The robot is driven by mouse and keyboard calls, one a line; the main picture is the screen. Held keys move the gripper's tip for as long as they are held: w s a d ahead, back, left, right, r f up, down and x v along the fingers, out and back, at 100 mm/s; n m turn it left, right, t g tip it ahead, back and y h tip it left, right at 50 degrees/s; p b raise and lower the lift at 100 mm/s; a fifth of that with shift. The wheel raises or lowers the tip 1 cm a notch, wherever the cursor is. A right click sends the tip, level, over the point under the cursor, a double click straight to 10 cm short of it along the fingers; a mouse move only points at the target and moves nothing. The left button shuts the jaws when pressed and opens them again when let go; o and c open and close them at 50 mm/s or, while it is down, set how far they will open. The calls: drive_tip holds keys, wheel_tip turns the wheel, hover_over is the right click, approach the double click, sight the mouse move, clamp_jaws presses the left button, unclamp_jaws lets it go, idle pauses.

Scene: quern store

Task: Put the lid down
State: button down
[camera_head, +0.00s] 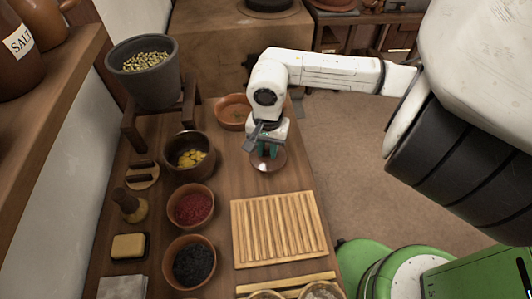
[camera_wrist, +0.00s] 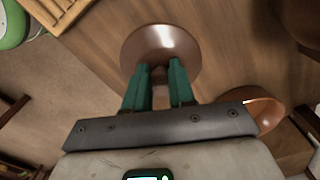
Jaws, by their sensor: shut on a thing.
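The lid (camera_head: 268,160) is a round, shiny brown disc near the middle of the wooden counter, close to its right edge. It also shows in the wrist view (camera_wrist: 160,42). My gripper (camera_head: 266,150) is above the lid, pointing down. In the wrist view its green fingers (camera_wrist: 160,76) are shut on the lid's knob, which is partly hidden between them. I cannot tell whether the lid touches the counter or is slightly above it.
A slatted wooden board (camera_head: 279,229) lies in front of the lid. Bowls of yellow (camera_head: 189,158), red (camera_head: 192,208) and black (camera_head: 194,265) contents stand at left. An empty clay dish (camera_head: 233,112) is just behind. Bare counter lies left of the lid.

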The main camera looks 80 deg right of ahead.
sight(266, 149)
drive_tip(key=shift+w+f, duration=0.15)
drive_tip(key=shift+f, duration=0.05)
drive_tip(key=shift+d+f, duration=0.15)
drive_tip(key=shift+f, duration=1.5)
drive_tip(key=shift+f, duration=0.2)
drive_tip(key=c, duration=0.9)
unclamp_jaws()
drive_tip(key=shift+c, duration=0.2)
drive_tip(key=shift+r, duration=0.2)
wheel_tip(266, 149, up, 12)
drive_tip(key=shift+w, duration=0.1)
